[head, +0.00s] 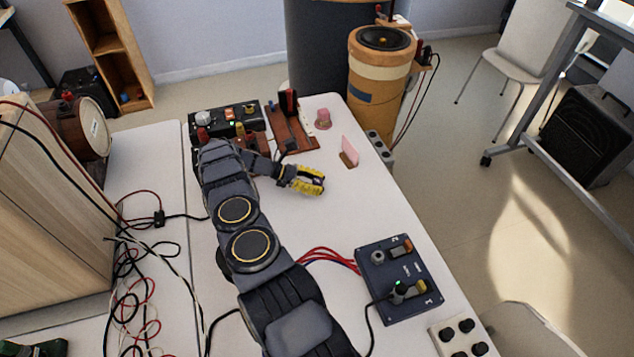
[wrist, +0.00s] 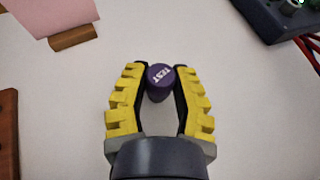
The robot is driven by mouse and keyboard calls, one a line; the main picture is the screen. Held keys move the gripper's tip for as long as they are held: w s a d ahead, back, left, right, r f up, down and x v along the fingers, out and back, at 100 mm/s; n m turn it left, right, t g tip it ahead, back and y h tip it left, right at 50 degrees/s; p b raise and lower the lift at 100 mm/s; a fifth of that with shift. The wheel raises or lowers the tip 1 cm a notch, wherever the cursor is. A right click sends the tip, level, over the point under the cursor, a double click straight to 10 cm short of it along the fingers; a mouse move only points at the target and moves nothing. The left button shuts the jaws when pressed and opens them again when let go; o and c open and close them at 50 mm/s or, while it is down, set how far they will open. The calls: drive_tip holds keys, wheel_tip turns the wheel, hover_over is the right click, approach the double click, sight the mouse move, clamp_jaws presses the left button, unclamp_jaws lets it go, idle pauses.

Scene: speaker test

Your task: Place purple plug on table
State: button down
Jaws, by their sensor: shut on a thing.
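The purple plug (wrist: 159,78), a dark purple round piece with white "TEST" lettering, sits between my yellow fingertips in the wrist view. My gripper (wrist: 160,85) is shut on it, with a finger against each side. The white table (wrist: 240,80) lies under the plug; I cannot tell whether the plug touches it. In the head view my gripper (head: 318,182) is low over the middle of the white table (head: 330,225), and the plug is hidden or too small to make out there.
A pink card in a wooden holder (head: 349,152) and a pink cylinder (head: 323,119) stand beyond my gripper. A dark blue control box (head: 410,285) with cables lies nearer. A black panel with knobs (head: 225,120) and a wooden board (head: 292,135) are at the back left.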

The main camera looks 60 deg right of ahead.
drive_tip(key=shift+f, duration=0.15)
drive_tip(key=c, duration=0.9)
unclamp_jaws()
